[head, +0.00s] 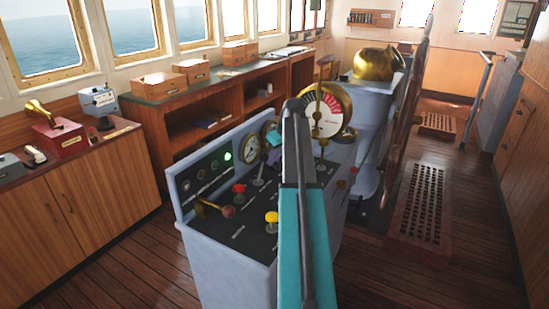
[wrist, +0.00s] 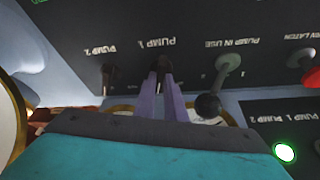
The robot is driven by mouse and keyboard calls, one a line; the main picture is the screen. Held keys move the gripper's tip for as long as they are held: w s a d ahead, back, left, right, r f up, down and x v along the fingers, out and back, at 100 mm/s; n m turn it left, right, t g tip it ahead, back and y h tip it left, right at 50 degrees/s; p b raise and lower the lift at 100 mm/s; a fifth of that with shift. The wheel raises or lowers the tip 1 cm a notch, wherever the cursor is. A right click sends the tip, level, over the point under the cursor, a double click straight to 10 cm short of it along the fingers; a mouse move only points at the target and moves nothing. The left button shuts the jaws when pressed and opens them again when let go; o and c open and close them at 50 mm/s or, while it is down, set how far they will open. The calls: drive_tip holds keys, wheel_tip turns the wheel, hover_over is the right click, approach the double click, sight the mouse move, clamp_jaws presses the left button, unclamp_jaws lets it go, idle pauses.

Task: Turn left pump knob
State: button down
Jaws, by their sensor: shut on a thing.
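In the wrist view the panel lettering is upside down. The left pump knob (wrist: 163,64), small and dark and beside the label PUMP 1, is between the tips of my gripper (wrist: 163,76). The two purple fingers are shut on it. A second dark knob (wrist: 107,78), beside the label PUMP 2, stands apart to the left in the picture. In the head view my gripper (head: 271,143) is at the far part of the grey console (head: 240,250), partly hidden by my arm. The pump knobs cannot be made out there.
A lever with a black ball (wrist: 208,106) stands close beside my fingers. A green lamp (wrist: 284,152) glows at lower right. In the head view, a red knob (head: 239,188), a yellow knob (head: 271,217) and a large round gauge (head: 326,110) crowd the console.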

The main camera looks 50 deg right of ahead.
drive_tip(key=shift+a+m+h, duration=0.1)
drive_tip(key=shift+m+h, duration=0.4)
drive_tip(key=shift+m, duration=0.8)
drive_tip(key=c, duration=1.8)
unclamp_jaws()
drive_tip(key=shift+r, duration=0.15)
drive_tip(key=shift+b+v, duration=0.65)
drive_tip(key=shift+v, duration=6.15)
drive_tip(key=shift+w, duration=0.1)
